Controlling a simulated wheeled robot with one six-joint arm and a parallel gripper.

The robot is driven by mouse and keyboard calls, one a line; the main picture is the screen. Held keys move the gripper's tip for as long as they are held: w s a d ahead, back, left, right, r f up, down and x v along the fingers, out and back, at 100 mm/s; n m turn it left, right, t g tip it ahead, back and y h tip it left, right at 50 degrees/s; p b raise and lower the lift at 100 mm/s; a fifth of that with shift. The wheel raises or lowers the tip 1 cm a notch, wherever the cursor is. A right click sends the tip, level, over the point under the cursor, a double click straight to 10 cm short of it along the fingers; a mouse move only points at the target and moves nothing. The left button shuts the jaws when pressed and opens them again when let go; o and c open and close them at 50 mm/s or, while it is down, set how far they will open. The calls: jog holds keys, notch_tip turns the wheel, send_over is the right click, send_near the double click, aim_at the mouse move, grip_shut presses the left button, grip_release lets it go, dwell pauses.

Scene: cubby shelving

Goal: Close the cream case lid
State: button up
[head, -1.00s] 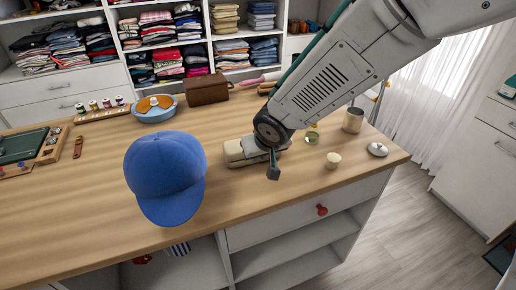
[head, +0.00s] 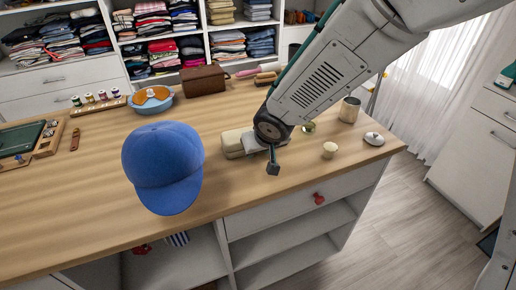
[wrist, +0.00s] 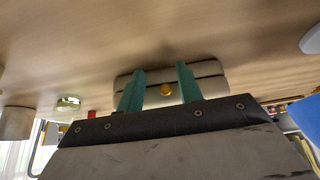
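The cream case (head: 232,145) lies on the wooden table, partly hidden behind my arm's end in the head view. In the wrist view the case (wrist: 205,84) shows a dark seam along its length and a yellow round clasp (wrist: 166,90) in the middle. Its two halves look close together; I cannot tell whether the lid is fully shut. My gripper (wrist: 160,73) has two teal fingers spread apart, with the clasp visible between them and nothing held. Its fingertips overlap the case in this view; contact is unclear. In the head view my gripper (head: 273,167) is at the case's near right side.
A blue cap (head: 163,165) stands left of the case. A cream cup (head: 330,150), a metal can (head: 349,109) and a grey-white round item (head: 374,139) are to the right. A brown box (head: 204,80) and blue bowl (head: 152,99) are behind. The table's front edge is close.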

jog(key=shift+a+r, duration=0.1)
jog(key=shift+r, duration=0.2)
jog(key=v, duration=0.7)
jog(key=shift+s, duration=0.2)
jog(key=shift+r, duration=0.1)
